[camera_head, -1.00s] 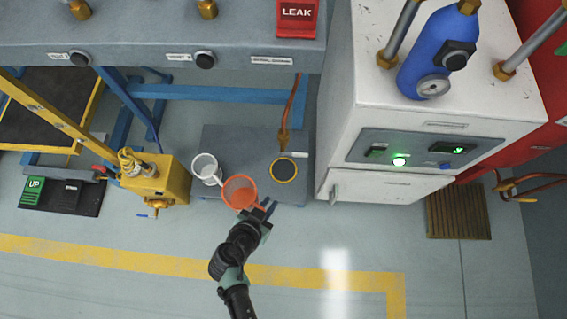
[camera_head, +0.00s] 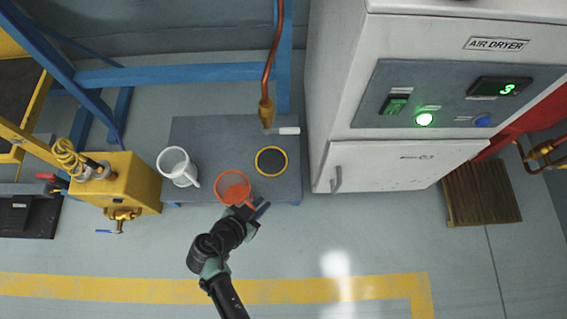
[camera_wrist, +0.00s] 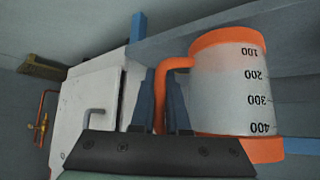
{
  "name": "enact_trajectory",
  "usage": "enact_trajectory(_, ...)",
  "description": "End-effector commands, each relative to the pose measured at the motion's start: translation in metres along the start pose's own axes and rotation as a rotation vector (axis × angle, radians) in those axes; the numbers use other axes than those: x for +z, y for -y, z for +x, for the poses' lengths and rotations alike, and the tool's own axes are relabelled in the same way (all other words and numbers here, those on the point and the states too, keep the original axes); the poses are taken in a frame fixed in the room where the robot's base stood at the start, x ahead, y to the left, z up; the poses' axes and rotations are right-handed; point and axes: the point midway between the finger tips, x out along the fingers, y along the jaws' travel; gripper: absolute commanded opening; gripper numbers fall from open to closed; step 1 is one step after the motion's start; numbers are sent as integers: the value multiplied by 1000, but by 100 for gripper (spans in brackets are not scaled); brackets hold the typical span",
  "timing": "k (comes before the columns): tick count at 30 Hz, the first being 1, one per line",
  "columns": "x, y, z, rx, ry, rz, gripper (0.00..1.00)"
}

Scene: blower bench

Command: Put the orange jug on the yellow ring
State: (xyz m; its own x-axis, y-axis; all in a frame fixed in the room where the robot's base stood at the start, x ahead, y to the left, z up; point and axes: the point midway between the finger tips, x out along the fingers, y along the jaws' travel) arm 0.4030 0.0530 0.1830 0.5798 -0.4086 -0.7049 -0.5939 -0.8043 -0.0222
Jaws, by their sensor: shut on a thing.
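The orange jug (camera_head: 233,186), with an orange rim and handle and a clear graduated body, is at the front edge of the low grey table. In the wrist view the jug (camera_wrist: 232,90) shows upside down in the picture, with its handle between my fingers. My gripper (camera_head: 254,208) is shut on the handle, at the jug's lower right in the head view; the fingers also show in the wrist view (camera_wrist: 161,105). The yellow ring (camera_head: 284,164) lies around a dark disc on the table, right of and behind the jug. I cannot tell if the jug touches the table.
A white jug (camera_head: 178,167) stands on the grey table (camera_head: 212,136) to the left. A copper pipe (camera_head: 268,90) ends in a brass nozzle behind the ring, beside a white label. The air dryer cabinet (camera_head: 400,165) stands close on the right, a yellow valve box (camera_head: 120,182) on the left.

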Motion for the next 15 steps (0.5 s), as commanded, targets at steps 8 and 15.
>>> enact_trajectory(8,-53,2,58,0,-5,8,0)
enact_trajectory(15,-94,3,99,0,-3,7,0)
